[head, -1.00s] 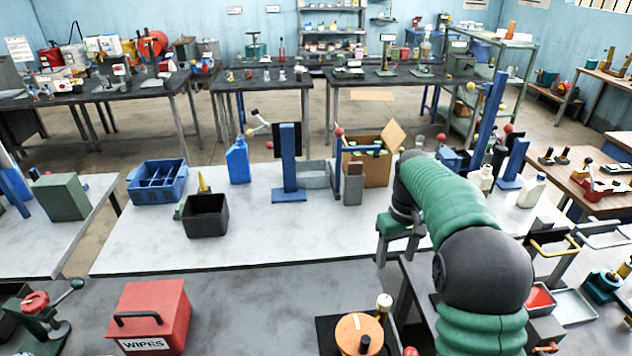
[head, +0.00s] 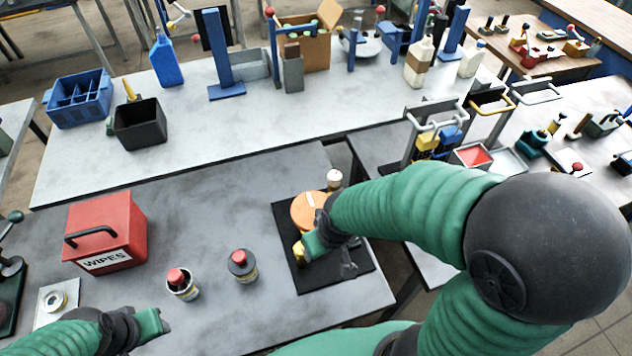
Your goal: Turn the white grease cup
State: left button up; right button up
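A small cup with a white top (head: 334,178) stands at the back edge of a black mat (head: 345,272), beside a round orange part (head: 306,212). I take it for the white grease cup, but cannot be sure. My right gripper (head: 308,246) is low over the mat, in front of the orange part and apart from the white cup. A small yellow piece (head: 299,251) is at its fingertips; contact is unclear. My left gripper (head: 152,326) is at the bench's lower left, near a red-capped white-rimmed pot (head: 181,284). The finger openings of both grippers are unclear.
A dark red-capped pot (head: 242,266) stands between the mat and the white-rimmed pot. A red wipes box (head: 105,232) stands at left. A pale square plate with a ring (head: 57,300) lies beside my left arm. The grey bench (head: 220,190) is clear behind the pots.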

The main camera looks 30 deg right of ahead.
aim_at(334, 176)
jog(key=i+l+z, duration=0.1)
jog(key=z, duration=0.75)
jog(key=l, duration=0.1)
